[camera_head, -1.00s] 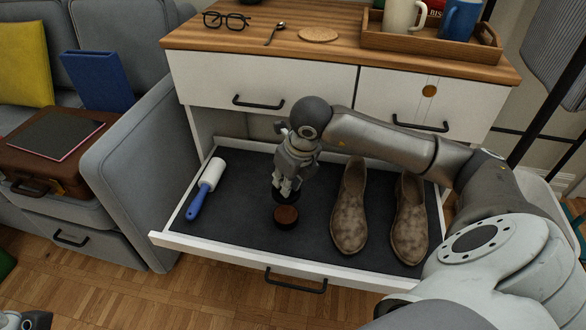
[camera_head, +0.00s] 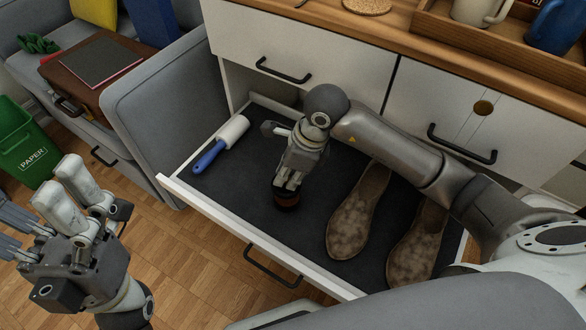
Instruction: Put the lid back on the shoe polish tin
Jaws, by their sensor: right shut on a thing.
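The shoe polish tin (camera_head: 287,205) is small, round and brown-black. It sits on the dark lining of the open drawer (camera_head: 240,200), left of the shoes. My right gripper (camera_head: 287,187) points down right over it, shut on the dark lid (camera_head: 286,194). The lid is at the tin's top, with its edges largely hidden by the fingers. I cannot tell whether it is seated or just above the rim. My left gripper (camera_head: 50,193) is at the lower left, open and empty, above the floor and away from the drawer.
A blue-handled lint roller (camera_head: 220,146) lies at the drawer's left. Two brown mottled shoes (camera_head: 355,215) stand right of the tin, partly under my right arm. The drawer's white front wall (camera_head: 235,238) is a raised edge. A green paper bin (camera_head: 22,145) stands left.

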